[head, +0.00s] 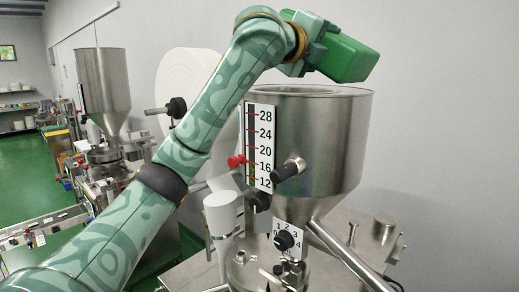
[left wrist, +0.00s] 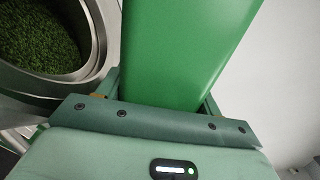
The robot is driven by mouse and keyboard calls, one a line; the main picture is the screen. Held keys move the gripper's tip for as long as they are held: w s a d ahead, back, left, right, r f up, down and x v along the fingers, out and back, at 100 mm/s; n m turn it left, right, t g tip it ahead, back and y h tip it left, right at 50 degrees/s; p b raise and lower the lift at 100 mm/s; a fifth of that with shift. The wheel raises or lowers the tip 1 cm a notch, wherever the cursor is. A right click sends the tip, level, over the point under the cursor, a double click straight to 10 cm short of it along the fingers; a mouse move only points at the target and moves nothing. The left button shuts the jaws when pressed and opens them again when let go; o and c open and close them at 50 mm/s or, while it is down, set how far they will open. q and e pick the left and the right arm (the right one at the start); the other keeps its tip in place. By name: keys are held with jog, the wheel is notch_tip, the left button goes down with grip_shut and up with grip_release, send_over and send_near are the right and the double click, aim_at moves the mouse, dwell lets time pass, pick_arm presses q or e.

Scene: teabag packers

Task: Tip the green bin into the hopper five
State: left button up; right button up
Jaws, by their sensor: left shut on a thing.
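The green bin (head: 346,59) is held above the steel hopper (head: 345,140), over its right half in the head view. The bin looks tilted; its opening and any contents are hidden. My left gripper (head: 308,52) is shut on the bin, with its arm rising from the lower left. In the left wrist view the bin (left wrist: 188,45) stretches away from between the jaws (left wrist: 160,105). To its left, the hopper's rim (left wrist: 93,75) shows, with green leafy material (left wrist: 38,36) inside. No falling material shows. My right gripper is not in view.
A black-and-white level scale (head: 260,148) with a red pointer (head: 236,161) stands at the hopper's left side. A large white roll (head: 185,88) is behind my arm. A second steel hopper (head: 104,85) stands further back left. The wall side at right is clear.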

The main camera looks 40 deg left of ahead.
pick_arm(q)
jog(key=m, duration=0.1)
jog(key=a+r+m, duration=0.1)
jog(key=m, duration=0.1)
jog(key=shift+w+r, duration=0.15)
jog(key=shift+a+r+m, duration=0.15)
jog(key=shift+m, duration=0.45)
jog(key=s+d, duration=1.4)
jog(key=d, duration=0.3)
jog(key=shift+r, duration=0.45)
